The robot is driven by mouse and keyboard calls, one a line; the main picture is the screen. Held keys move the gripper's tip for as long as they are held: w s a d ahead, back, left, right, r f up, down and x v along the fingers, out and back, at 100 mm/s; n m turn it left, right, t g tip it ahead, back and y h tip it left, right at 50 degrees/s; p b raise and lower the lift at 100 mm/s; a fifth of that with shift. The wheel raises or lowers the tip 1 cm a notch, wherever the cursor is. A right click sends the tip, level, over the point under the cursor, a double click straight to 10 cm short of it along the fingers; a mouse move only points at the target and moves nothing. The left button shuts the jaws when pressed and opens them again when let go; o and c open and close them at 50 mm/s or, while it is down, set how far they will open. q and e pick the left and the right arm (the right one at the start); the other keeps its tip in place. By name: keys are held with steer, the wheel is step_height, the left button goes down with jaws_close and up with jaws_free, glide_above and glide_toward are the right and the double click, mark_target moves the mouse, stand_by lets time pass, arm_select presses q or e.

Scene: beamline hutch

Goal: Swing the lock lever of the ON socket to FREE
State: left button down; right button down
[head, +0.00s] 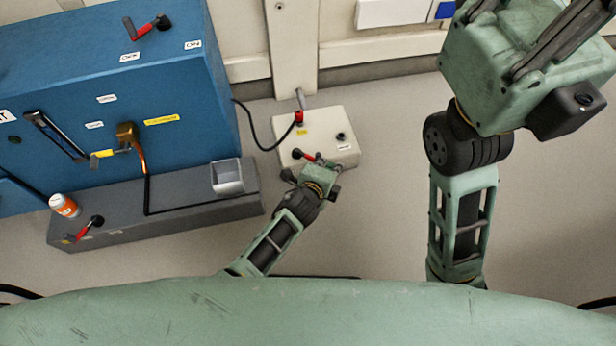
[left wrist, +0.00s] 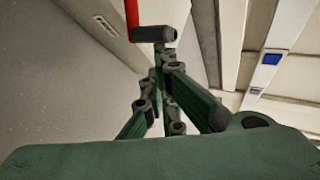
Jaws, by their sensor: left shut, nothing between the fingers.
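The cream floor box (head: 347,120) carries a cable plug, a black knob or socket (head: 340,136) and small labels too small to read. A red lever (head: 308,156) with a black end lies along its near left edge. My left gripper (head: 308,166) is shut and empty close to this lever. In the left wrist view, the lever's red arm and dark end (left wrist: 155,33) sit just beyond the shut fingertips (left wrist: 160,62); I cannot tell whether they touch. My right gripper (head: 530,35) shows in part at the upper right, with its fingertips outside the picture.
A blue cabinet (head: 60,75) and a grey plinth (head: 180,222) stand at left, each with another red lever. A grey cup (head: 227,177) and an orange-white bottle (head: 64,206) are on the plinth. A black cable runs from cabinet to box. Floor between my arms is clear.

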arm_select(q)
steer(key=shift+w+a, duration=0.1)
steer(key=shift+a, duration=0.2)
